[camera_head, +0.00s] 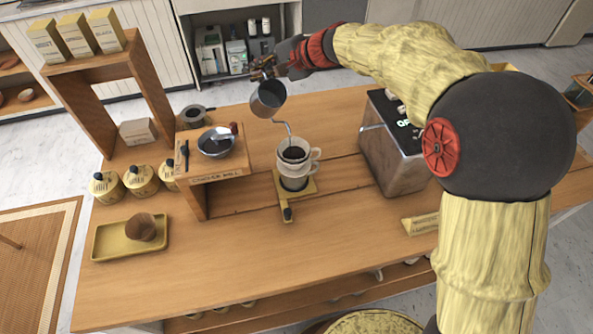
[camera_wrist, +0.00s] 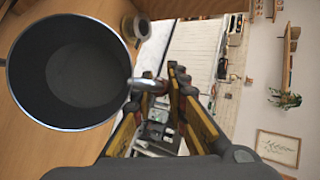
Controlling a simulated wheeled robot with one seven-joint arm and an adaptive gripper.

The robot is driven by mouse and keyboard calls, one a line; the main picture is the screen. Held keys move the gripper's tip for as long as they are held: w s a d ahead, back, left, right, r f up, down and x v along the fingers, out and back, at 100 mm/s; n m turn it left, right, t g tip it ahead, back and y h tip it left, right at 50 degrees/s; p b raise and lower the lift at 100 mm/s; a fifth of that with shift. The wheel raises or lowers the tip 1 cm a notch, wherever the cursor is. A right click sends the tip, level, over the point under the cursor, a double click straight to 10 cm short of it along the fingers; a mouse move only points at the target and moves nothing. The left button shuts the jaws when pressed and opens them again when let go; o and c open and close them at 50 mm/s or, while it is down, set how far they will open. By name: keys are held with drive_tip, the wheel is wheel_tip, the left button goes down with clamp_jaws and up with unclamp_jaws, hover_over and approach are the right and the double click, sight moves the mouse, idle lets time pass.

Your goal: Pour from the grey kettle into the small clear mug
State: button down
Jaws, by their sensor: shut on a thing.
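The grey kettle (camera_head: 267,100) is held in the air at the back of the counter, its thin spout pointing toward the front. The spout tip appears over or close to a white dripper (camera_head: 303,163) with dark contents. The small clear mug (camera_head: 293,184) seems to be under the dripper, mostly hidden by it. My gripper (camera_head: 264,68) is shut on the kettle's handle. In the wrist view the kettle (camera_wrist: 70,75) shows its open, grey inside, with my gripper (camera_wrist: 157,86) at its handle. I cannot tell whether liquid is flowing.
A wooden stand with a dark bowl (camera_head: 215,147) is left of the dripper. A metal-sided machine (camera_head: 392,150) stands to the right. Several yellow jars (camera_head: 140,182) and a yellow tray (camera_head: 105,241) are at the left. The front of the counter (camera_head: 250,260) is clear.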

sight(260, 90)
drive_tip(key=shift+w+a+f+m+g+h+p, duration=0.1)
drive_tip(key=shift+w+f+m+g+h+p, duration=0.3)
drive_tip(key=shift+p, duration=1.05)
drive_tip(key=shift+s+a+f+n+g+h+p, duration=0.15)
drive_tip(key=shift+f+p, duration=0.55)
drive_tip(key=shift+p, duration=0.75)
drive_tip(key=shift+w+f+m+g+h+p, duration=0.15)
drive_tip(key=shift+f+g+h+p, duration=0.3)
drive_tip(key=shift+f+p, duration=1.2)
drive_tip(key=shift+f+m+g+h+p, duration=0.25)
drive_tip(key=shift+f+g+p, duration=0.25)
drive_tip(key=shift+p, duration=2.2)
drive_tip(key=shift+w+f+m+g+h+p, duration=0.15)
drive_tip(key=shift+f+g+h+p, duration=0.3)
drive_tip(key=shift+f+p, duration=1.15)
drive_tip(key=shift+s+g+p, duration=0.1)
drive_tip(key=shift+g+p, duration=0.25)
drive_tip(key=shift+p, duration=1.3)
drive_tip(key=shift+f+g+h+p, duration=0.4)
drive_tip(key=shift+f+g+p, duration=0.2)
drive_tip(key=shift+f+p, duration=1)
drive_tip(key=shift+r, duration=0.25)
drive_tip(key=shift+p, duration=0.3)
drive_tip(key=shift+r+p, duration=1.1)
drive_tip(key=shift+r, duration=1.45)
